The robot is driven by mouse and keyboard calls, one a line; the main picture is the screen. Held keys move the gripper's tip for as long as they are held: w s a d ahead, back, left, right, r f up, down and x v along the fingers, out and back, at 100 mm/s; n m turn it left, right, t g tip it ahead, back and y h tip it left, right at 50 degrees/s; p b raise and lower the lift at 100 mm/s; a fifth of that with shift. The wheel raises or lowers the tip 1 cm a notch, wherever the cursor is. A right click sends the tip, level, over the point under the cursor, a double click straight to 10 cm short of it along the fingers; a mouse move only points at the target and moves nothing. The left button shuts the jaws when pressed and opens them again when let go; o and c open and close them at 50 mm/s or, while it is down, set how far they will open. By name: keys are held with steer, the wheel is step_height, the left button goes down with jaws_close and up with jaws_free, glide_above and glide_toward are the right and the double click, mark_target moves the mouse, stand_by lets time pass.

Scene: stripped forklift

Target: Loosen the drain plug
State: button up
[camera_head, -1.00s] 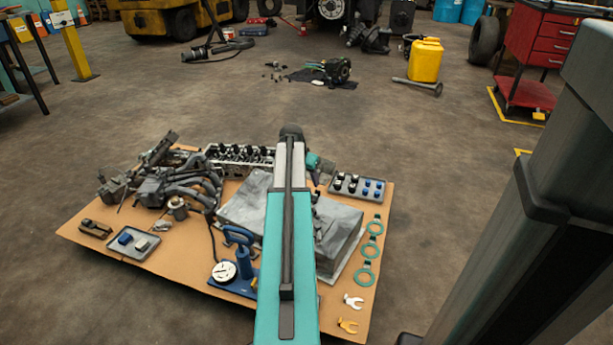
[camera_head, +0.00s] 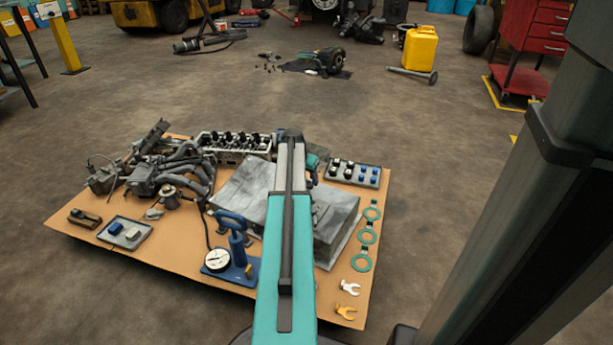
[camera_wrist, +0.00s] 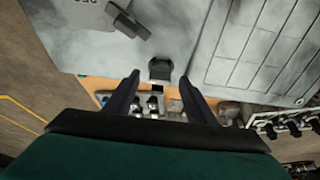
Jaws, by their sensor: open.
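A large grey metal pan-like part (camera_head: 341,222) lies on the cardboard sheet, partly hidden behind my teal arm. In the wrist view its pale grey surface (camera_wrist: 190,35) fills the upper picture. A small dark block-shaped piece (camera_wrist: 160,69) stands at the pan's near edge; it may be the drain plug, but I cannot tell for sure. My gripper (camera_wrist: 160,79) is open, its two dark fingers on either side of this piece in the picture. I see no clear contact. A dark lever-like piece (camera_wrist: 127,20) sits farther up on the pan. The head view hides my fingers.
On the cardboard (camera_head: 195,262) lie a blue hand pump with gauge (camera_head: 232,250), a cylinder head (camera_head: 233,145), a tray of small parts (camera_head: 353,174), green rings (camera_head: 367,236) and two small forked pieces. The floor beyond is open, with a yellow can (camera_head: 420,47) farther back.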

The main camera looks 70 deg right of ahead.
steer(key=c, duration=1.2)
steer(key=shift+o, duration=0.2)
steer(key=shift+n+p, duration=0.3)
steer(key=shift+p, duration=0.1)
steer(key=shift+s+r+n+t+p, duration=0.1)
steer(key=shift+n+t+p, duration=0.4)
steer(key=shift+n+p, duration=0.45)
steer(key=shift+s+d+n+t+p, duration=0.1)
steer(key=shift+n+t+p, duration=0.5)
steer(key=shift+n+p, duration=0.7)
steer(key=shift+n, duration=0.65)
